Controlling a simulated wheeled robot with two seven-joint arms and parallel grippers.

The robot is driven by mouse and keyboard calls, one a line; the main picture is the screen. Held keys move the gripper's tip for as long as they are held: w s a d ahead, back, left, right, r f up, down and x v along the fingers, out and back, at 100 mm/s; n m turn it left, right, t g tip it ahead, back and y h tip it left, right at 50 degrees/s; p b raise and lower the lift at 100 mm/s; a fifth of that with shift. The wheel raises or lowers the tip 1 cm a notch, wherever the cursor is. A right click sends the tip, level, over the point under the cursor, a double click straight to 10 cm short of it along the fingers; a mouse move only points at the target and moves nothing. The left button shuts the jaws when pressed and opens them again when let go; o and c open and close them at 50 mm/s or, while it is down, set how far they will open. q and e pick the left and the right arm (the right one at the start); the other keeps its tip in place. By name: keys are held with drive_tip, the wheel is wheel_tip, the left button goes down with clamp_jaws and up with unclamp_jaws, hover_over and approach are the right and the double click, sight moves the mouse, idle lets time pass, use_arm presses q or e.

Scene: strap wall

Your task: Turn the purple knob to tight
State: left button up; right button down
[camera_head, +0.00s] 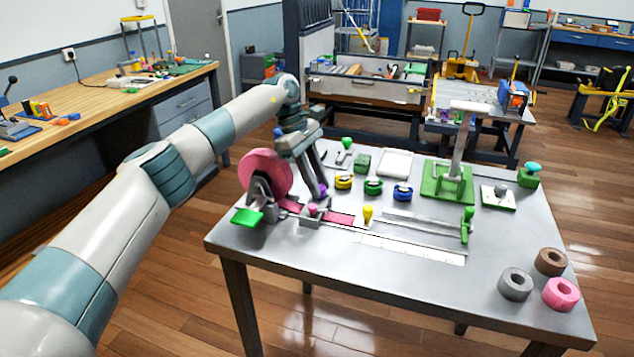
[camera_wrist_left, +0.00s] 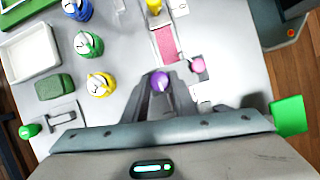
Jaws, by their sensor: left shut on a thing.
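My left gripper (camera_head: 319,191) reaches down over the left part of the grey table. Its fingers are shut on the small purple knob (camera_head: 323,190), whose round top shows between the fingertips. In the left wrist view the purple knob (camera_wrist_left: 160,82) sits between the two finger ends of the gripper (camera_wrist_left: 160,90). The fingers hide the knob's sides and base, and I cannot read its turn angle or any tight mark. My right gripper is in neither view.
A large pink reel (camera_head: 265,173) stands left of the gripper, with a pink strap (camera_head: 340,218) running right. Yellow (camera_head: 343,181), green (camera_head: 373,186) and blue (camera_head: 403,192) dials stand close by on the right. Three rings lie at the right corner; the front table edge is clear.

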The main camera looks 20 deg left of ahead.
use_arm(q)
drive_tip(key=o, duration=1)
drive_tip(key=shift+o, duration=0.2)
drive_tip(key=shift+r, duration=0.1)
drive_tip(key=shift+w+a+r, duration=0.1)
drive_tip(key=shift+a+r, duration=0.15)
drive_tip(key=shift+r, duration=0.15)
drive_tip(key=v, duration=1.6)
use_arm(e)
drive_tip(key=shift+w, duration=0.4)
use_arm(q)
drive_tip(key=shift+a+r, duration=0.1)
drive_tip(key=shift+r, duration=0.05)
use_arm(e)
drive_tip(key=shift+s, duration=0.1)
